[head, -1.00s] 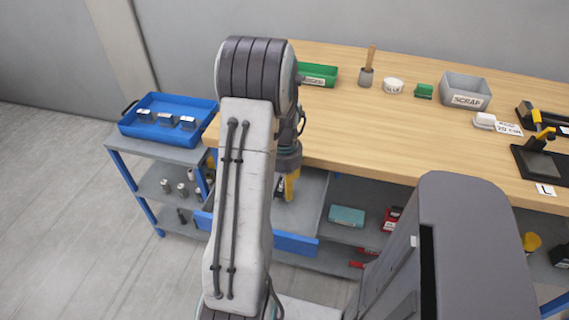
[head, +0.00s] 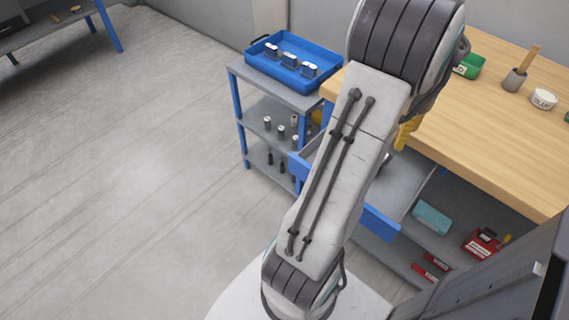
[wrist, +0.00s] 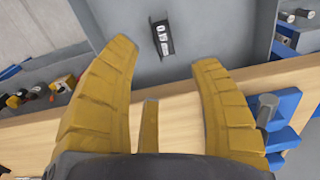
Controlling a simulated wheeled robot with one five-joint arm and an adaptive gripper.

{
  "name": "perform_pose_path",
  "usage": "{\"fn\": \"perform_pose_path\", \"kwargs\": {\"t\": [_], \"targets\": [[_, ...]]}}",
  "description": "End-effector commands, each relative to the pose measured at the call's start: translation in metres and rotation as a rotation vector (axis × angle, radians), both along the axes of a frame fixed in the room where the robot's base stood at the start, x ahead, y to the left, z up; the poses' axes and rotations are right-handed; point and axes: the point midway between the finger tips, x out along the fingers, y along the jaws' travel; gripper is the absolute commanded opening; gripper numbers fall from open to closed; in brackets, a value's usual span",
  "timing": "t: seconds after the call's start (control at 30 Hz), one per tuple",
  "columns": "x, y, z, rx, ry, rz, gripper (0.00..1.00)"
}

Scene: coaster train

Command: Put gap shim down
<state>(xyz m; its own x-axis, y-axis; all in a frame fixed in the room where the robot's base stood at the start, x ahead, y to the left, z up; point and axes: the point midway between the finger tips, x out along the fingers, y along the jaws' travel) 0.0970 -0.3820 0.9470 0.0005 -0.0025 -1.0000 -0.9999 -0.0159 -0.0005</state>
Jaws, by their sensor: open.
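In the wrist view a small dark piece with a white number label, which looks like the gap shim (wrist: 162,38), lies on the grey floor of an open drawer (wrist: 215,30). My gripper (wrist: 165,75) has its yellow fingers spread wide, with the shim beyond the fingertips and not touched by them. In the head view my gripper (head: 408,132) hangs by the bench's left end, partly hidden behind my arm. The drawer's blue front (head: 380,223) shows below it. The shim is hard to make out there.
A blue tray (head: 278,65) with several metal blocks stands on a grey cart (head: 270,95) left of the bench (head: 490,130). The floor at left is clear.

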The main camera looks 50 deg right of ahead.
Motion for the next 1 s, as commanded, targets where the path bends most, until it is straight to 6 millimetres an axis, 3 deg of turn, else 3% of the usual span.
{"fn": "perform_pose_path", "kwargs": {"t": [0.17,0.27,0.4,0.53,0.73,0.9,1.0], "targets": [[0.041,0.021,0.012,-0.023,-0.004,0.122,0.57],[0.08,0.049,0.022,-0.046,-0.01,0.253,0.57],[0.131,0.106,0.036,-0.082,-0.026,0.474,0.57],[0.162,0.165,0.044,-0.114,-0.048,0.681,0.57],[0.179,0.255,0.05,-0.157,-0.095,0.995,0.57],[0.172,0.316,0.048,-0.185,-0.141,1.232,0.57],[0.163,0.342,0.046,-0.196,-0.165,1.344,0.57]]}}
